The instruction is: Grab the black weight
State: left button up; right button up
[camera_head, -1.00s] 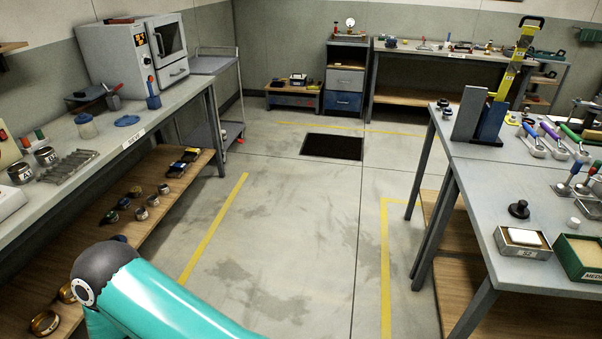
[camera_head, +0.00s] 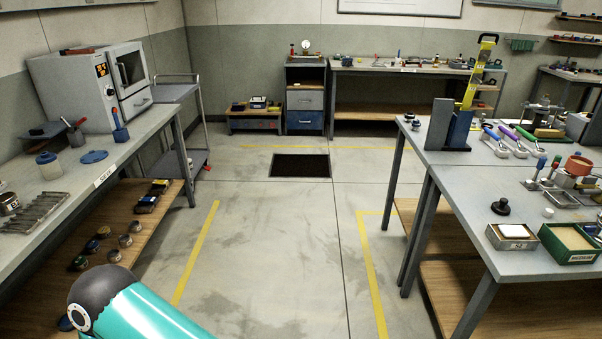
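A black knob-topped piece (camera_head: 501,206), which looks like a black weight, stands upright on the grey right-hand bench (camera_head: 465,190), near its left edge. It is behind a small metal tray with a white block (camera_head: 512,236). Two small dark pieces (camera_head: 412,121) stand farther back on the same bench; I cannot tell if they are weights. Only a teal and dark section of my own arm shows at the lower left, over the floor. Neither gripper is in view.
A green box of sand (camera_head: 570,243) and a small white piece (camera_head: 548,212) stand near the black piece. The left bench (camera_head: 95,185) holds an oven (camera_head: 95,85) and tools. The floor between the benches is clear, with yellow lines and a dark grate (camera_head: 300,165).

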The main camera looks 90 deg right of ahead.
aim_at(500, 207)
jog(key=u, duration=1.45)
jog(key=i, duration=0.1)
jog(key=z, duration=2.7)
jog(key=i, duration=0.25)
jog(key=z, duration=2.25)
jog(key=k, duration=0.6)
jog(key=z, duration=0.3)
jog(key=i, duration=1.9)
jog(key=u, duration=0.4)
